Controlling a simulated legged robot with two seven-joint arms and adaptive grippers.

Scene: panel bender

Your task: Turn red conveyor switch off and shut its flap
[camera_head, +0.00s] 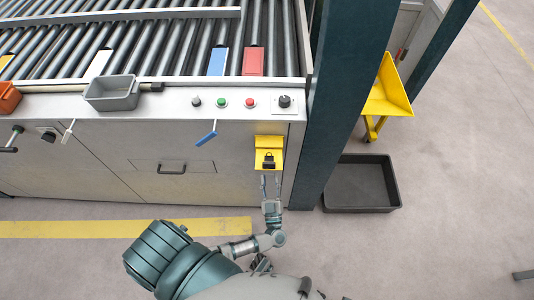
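A yellow box (278,142) is mounted on the front of the grey conveyor cabinet, near its right end. A dark part shaped like a padlock or switch (268,160) shows on it; I cannot tell its setting, nor clearly how the flap stands. A small red button (250,103) sits on the panel strip above, below a red plate (253,62) by the rollers. My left gripper (270,180) is just below the yellow box, fingers pointing up at it, apart and empty. My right gripper is not in view.
A green button (221,103) and black knobs (284,101) line the panel. A blue lever (207,134) sticks out to the left. A dark teal post (338,110) stands close on the right, with a black tray (360,184) on the floor beyond. A grey bin (112,93) sits on the ledge.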

